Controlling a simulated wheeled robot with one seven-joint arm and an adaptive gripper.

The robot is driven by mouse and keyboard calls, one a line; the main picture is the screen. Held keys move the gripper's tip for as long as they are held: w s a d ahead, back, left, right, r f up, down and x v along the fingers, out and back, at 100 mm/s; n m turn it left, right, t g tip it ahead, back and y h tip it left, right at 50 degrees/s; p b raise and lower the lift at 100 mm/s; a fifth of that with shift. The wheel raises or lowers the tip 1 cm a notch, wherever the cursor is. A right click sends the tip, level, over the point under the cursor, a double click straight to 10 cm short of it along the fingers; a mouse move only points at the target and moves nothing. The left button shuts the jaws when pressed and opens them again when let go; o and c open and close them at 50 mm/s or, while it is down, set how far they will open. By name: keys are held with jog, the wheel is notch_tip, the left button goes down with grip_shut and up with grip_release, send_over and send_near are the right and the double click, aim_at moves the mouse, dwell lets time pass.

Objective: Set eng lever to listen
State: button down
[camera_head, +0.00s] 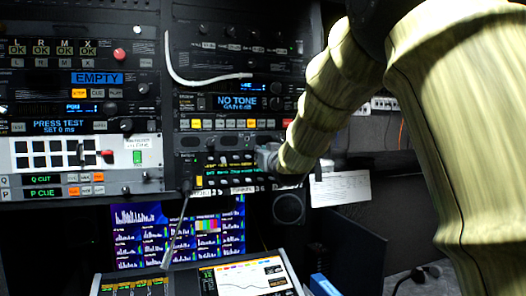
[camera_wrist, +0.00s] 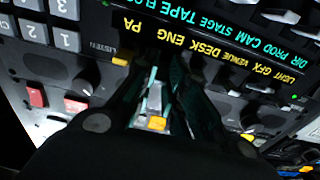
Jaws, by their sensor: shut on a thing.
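The intercom panel (camera_head: 222,160) sits low in the right rack in the head view, with rows of lit green and yellow labels. My gripper (camera_head: 268,160) is up against its right part. In the wrist view the yellow ENG label (camera_wrist: 171,38) shows upside down, between PA and DESK, just beyond my fingertips. My gripper also shows there (camera_wrist: 163,66), its fingers closed on the eng lever under that label. The lever is mostly hidden by the fingers, so its position cannot be read. A small LISTEN marking (camera_wrist: 122,51) is left of the fingers.
Dark knobs (camera_wrist: 257,83) stand close right of my fingers. White keys (camera_wrist: 66,38) and red buttons (camera_wrist: 37,97) lie to the left. In the head view a thin grey rod (camera_head: 178,232) slants down from the panel past a screen (camera_head: 140,232).

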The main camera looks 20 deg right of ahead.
jog(key=shift+r+g+p, duration=0.2)
jog(key=shift+g+p, duration=0.2)
jog(key=shift+g, duration=0.1)
jog(key=c, duration=1.7)
grip_release()
jog(key=shift+c, duration=0.2)
jog(key=s, duration=1.2)
jog(key=shift+d+r, duration=0.2)
jog(key=shift+d, duration=0.1)
jog(key=shift+w, duration=0.1)
